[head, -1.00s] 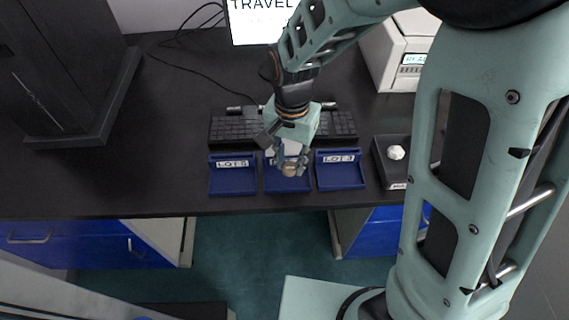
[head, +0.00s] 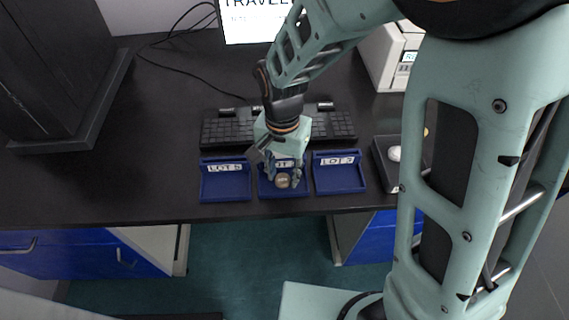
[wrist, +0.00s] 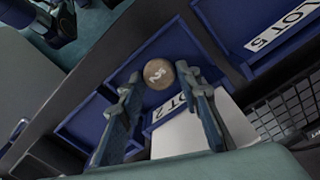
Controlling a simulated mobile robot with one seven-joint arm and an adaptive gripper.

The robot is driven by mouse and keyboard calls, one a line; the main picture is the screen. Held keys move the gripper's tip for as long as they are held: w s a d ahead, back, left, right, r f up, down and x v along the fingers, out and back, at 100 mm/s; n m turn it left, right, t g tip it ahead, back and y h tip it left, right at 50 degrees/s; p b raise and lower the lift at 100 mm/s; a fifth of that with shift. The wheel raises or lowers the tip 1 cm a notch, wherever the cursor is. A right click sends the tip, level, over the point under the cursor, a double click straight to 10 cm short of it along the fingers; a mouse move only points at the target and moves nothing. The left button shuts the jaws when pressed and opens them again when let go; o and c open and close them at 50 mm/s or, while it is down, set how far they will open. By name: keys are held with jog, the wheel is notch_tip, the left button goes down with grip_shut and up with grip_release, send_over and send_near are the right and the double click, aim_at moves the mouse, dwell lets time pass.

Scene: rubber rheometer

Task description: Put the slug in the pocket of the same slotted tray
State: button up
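The slug (head: 283,181) is a small tan disc; in the wrist view the slug (wrist: 158,74) shows a white 2 on its face. My gripper (head: 284,178) is over the middle blue tray (head: 290,195), with its fingertips on either side of the slug. In the wrist view my gripper (wrist: 158,76) has the slug between its tips and appears shut on it. The tray beneath reads LOT 2 in the wrist view (wrist: 82,122). The slug is low over the tray's front part; whether it touches the floor is not clear. A pale card (wrist: 190,135) stands behind the label.
A LOT 5 tray (head: 226,193) is close on the left and another blue LOT tray (head: 340,184) close on the right. A keyboard (head: 225,131) lies behind. The desk's front edge is near.

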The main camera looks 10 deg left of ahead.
aim_at(283, 177)
jog(key=shift+o, duration=1.1)
notch_tip(283, 177, up, 12)
jog(key=p, duration=0.2)
jog(key=shift+r, duration=0.25)
